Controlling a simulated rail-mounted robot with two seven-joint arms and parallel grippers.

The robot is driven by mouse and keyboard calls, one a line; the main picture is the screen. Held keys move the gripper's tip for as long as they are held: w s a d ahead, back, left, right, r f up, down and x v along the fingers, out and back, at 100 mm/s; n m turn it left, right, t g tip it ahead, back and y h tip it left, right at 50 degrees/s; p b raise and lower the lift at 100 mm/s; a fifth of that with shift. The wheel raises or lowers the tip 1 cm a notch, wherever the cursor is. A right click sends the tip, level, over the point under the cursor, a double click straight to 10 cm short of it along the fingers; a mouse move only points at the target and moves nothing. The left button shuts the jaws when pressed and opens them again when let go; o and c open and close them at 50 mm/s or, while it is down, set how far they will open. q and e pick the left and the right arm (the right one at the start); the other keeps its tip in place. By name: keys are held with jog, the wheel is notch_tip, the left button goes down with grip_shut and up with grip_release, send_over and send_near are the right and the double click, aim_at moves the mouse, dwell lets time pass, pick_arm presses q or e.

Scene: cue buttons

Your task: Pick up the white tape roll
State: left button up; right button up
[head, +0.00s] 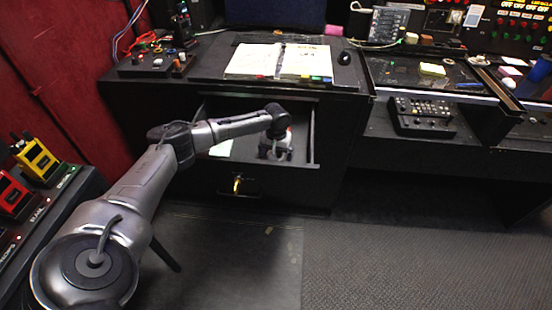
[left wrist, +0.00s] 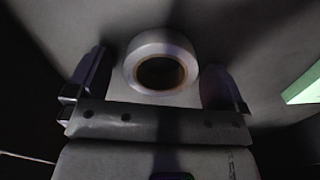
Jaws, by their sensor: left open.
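The white tape roll (left wrist: 161,44) lies in the left wrist view with its dark round hole facing the camera. My left gripper (left wrist: 156,80) is open, with one finger on each side of the roll. A gap shows between each finger and the roll, so they look apart. In the head view my left gripper (head: 275,152) reaches down into the open drawer (head: 311,135) under the desk. I cannot clearly make out the roll there. My right gripper is not in view.
A pale green item (head: 222,148) lies at the drawer's left; it also shows at the right edge of the left wrist view (left wrist: 303,86). The drawer's walls are close around my gripper. An open binder (head: 280,61) lies on the desk above.

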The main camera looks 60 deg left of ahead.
pick_arm(q)
jog(key=c, duration=1)
